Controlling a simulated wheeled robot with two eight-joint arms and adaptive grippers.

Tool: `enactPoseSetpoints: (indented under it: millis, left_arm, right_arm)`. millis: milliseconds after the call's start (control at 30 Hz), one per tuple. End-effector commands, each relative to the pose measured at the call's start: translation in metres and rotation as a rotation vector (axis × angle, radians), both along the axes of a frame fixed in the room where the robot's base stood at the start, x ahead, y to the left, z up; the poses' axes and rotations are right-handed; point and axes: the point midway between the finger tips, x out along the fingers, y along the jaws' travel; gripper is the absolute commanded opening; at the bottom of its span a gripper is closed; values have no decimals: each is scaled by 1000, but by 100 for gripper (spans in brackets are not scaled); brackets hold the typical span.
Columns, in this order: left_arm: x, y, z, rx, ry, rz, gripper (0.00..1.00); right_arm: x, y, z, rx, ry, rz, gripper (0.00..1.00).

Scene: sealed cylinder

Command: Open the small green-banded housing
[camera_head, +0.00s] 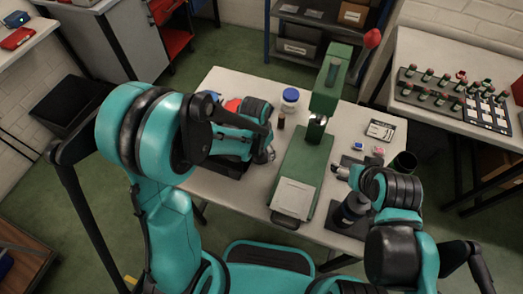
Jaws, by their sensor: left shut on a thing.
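I cannot pick out a green-banded housing for certain. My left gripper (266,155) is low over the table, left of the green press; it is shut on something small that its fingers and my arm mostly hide. My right gripper (341,173) is at the table's right side, beside the press base; its fingers are too small to judge. A dark cylinder (354,207) stands upright on a black base at the front right, close to my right arm. A small dark brown cylinder (281,120) stands free behind my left gripper.
The green press (328,92) with its long base (304,160) stands mid-table, a pale plate (293,196) at its front. A white jar with blue lid (290,98) stands behind.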

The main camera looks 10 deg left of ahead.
Motion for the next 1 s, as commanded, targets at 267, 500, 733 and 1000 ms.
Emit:
enactPoseSetpoints:
  millis: [267, 500, 733, 1000]
  left_arm:
    - [0, 0, -2, 0, 0, 0, 81]
    - [0, 0, 2, 0, 0, 0, 81]
    - [-4, 2, 42, 0, 0, 1, 81]
    - [-11, 6, 99, 0, 0, 1, 81]
  right_arm:
    - [0, 0, -2, 0, 0, 0, 77]
    - [0, 0, 1, 0, 0, 0, 77]
    - [0, 0, 19, 0, 0, 0, 77]
    - [0, 0, 40, 0, 0, 0, 77]
